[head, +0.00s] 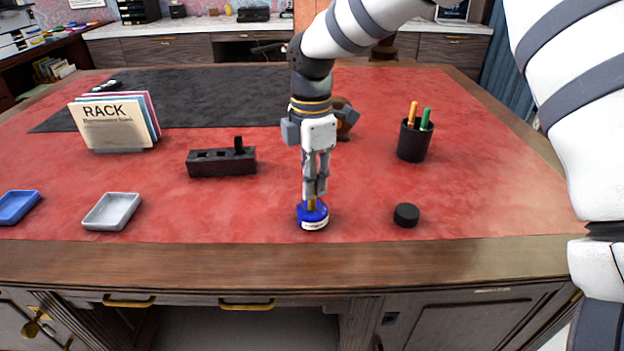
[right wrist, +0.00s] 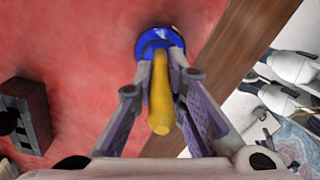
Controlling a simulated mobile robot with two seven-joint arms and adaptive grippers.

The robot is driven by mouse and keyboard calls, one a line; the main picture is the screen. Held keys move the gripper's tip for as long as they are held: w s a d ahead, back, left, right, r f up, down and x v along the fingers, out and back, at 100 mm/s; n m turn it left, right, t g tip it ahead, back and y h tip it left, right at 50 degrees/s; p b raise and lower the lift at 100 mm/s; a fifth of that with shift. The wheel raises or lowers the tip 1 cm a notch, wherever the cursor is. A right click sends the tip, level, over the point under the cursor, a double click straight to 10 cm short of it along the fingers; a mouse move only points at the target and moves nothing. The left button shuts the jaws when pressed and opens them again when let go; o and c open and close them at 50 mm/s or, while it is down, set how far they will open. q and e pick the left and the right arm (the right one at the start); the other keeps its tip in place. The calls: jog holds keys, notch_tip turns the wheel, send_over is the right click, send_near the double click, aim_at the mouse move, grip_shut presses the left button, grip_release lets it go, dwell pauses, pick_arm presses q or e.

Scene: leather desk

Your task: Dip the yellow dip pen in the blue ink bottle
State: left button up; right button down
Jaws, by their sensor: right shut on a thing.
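The blue ink bottle (head: 312,216) stands on the red desk top near its front edge, with a pale label on its front. My right gripper (head: 314,194) is directly above it, pointing down and shut on the yellow dip pen (head: 312,204). In the right wrist view the yellow pen (right wrist: 160,95) runs between the fingers toward the blue bottle (right wrist: 158,42). The pen's lower end is at the bottle's mouth; how deep it reaches inside is hidden. My left gripper does not show in the head view.
A black round cap (head: 406,215) lies right of the bottle. A pen cup (head: 414,141) stands behind it. A dark block with holes (head: 221,162) lies left, with a grey tray (head: 112,211), a blue tray (head: 17,206) and a card rack (head: 118,122) farther left.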

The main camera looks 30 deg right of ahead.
jog(key=shift+f, duration=0.1)
notch_tip(320, 180, up, 5)
jog(key=shift+r+p, duration=0.1)
jog(key=shift+p, duration=0.4)
jog(key=shift+r, duration=1)
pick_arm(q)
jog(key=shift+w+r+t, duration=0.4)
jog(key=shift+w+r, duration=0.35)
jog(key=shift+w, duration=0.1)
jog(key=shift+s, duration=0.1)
pick_arm(e)
jog(key=shift+f, duration=0.1)
